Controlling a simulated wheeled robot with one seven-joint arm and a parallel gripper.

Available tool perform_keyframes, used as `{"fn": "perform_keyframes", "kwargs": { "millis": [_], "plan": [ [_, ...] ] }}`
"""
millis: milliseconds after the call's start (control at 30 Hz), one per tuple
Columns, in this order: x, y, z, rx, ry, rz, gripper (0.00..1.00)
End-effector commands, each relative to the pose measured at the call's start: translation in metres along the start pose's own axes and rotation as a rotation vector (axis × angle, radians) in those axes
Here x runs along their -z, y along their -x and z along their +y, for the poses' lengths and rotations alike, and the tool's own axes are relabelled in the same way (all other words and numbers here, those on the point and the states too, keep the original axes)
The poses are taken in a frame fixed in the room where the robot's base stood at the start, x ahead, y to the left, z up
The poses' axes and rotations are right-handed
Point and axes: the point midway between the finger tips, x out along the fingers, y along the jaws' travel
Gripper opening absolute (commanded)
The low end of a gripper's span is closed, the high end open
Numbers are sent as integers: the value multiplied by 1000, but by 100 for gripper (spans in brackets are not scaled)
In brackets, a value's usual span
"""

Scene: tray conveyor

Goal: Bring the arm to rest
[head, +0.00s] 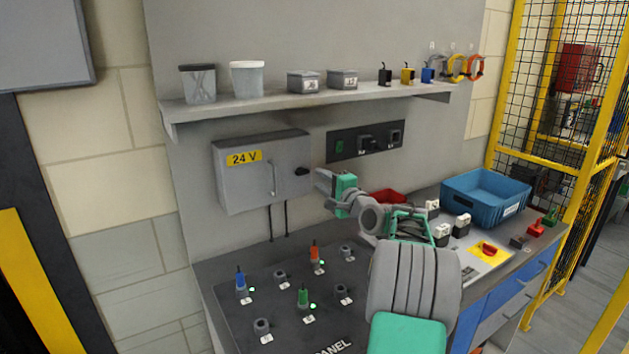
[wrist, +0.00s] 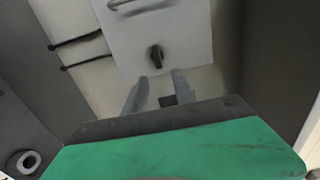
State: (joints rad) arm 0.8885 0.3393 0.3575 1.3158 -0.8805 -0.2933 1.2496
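My gripper (head: 321,182) is in front of the wall, just below and right of the black rotary handle (head: 302,171) on the grey 24 V cabinet (head: 243,178). In the wrist view, the two fingers of my gripper (wrist: 158,82) stand apart with nothing held between them. The cabinet (wrist: 185,30) and its black handle (wrist: 156,55) lie beyond the fingertips, and the handle appears clear of them. My arm reaches over the bench and hides part of it.
A dark panel (head: 225,300) with several coloured plugs and sockets lies on the bench. A blue bin (head: 487,203), a red tray (head: 388,196) and a yellow plate with a red switch (head: 488,249) are to the right. A shelf (head: 230,109) with cups and boxes runs above.

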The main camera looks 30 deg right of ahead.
Motion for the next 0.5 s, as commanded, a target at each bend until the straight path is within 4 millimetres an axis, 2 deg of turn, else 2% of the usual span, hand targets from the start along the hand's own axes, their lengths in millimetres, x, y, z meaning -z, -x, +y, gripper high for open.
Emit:
{"fn": "perform_keyframes", "kwargs": {
  "millis": [33,167,500],
  "plan": [
    [1,9,2,0,1,2,33],
    [0,20,1,0,-1,0,33],
    [0,20,0,-1,-1,-1,33]
  ]
}}
